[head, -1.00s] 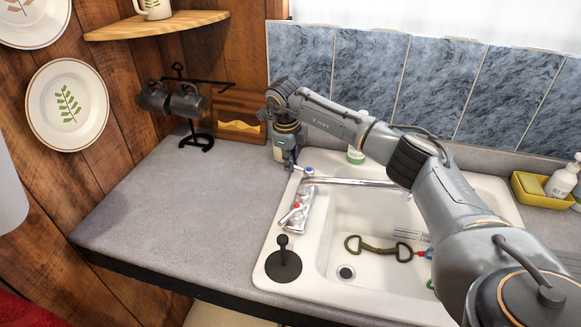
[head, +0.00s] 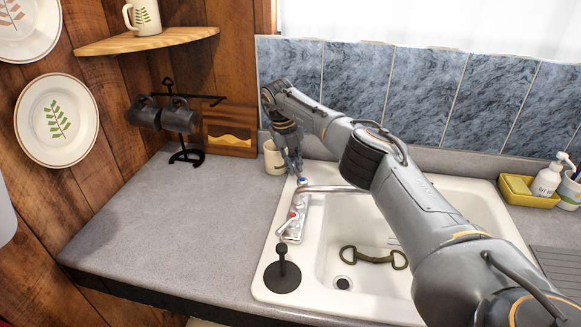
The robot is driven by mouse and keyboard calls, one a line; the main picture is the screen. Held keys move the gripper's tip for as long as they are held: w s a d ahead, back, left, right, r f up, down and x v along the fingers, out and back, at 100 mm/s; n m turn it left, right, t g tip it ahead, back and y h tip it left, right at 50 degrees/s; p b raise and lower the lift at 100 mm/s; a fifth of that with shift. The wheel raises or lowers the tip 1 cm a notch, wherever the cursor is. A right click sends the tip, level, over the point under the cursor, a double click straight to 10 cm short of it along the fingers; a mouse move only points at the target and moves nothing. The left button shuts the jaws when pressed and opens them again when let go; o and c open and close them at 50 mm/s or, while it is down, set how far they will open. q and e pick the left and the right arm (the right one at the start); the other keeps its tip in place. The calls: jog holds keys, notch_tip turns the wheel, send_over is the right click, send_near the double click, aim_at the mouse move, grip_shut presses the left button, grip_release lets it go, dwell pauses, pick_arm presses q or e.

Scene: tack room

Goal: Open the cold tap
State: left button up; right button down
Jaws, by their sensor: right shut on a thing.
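The tap unit (head: 297,216) is a chrome mixer on the left rim of the white sink (head: 262,262). Its cold tap (head: 302,181) has a blue cap and is at the far end. The hot tap (head: 292,216) has a red mark and is at the near end. The spout (head: 335,189) points right over the basin. My right gripper (head: 297,171) reaches down at the cold tap and is shut on it; its fingers partly hide the handle. My left gripper is not in view.
A cream mug (head: 274,158) stands just behind my right gripper. A metal bit (head: 372,257) lies in the basin. A mug rack (head: 188,156) stands at the back left. The left counter (head: 175,225) is clear.

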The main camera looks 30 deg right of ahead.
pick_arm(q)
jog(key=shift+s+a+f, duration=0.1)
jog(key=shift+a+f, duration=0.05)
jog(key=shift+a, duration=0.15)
pick_arm(e)
jog(key=shift+d+m, duration=0.45)
jog(key=shift+m, duration=0.55)
jog(key=shift+s, duration=0.1)
jog(key=c, duration=1.4)
grip_release()
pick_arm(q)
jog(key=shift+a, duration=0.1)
pick_arm(e)
jog(key=r, duration=0.2)
jog(key=a+r, duration=0.1)
jog(key=r, duration=0.4)
jog(key=shift+w+a+r, duration=0.15)
jog(key=shift+w+r, duration=0.05)
jog(key=shift+w, duration=0.1)
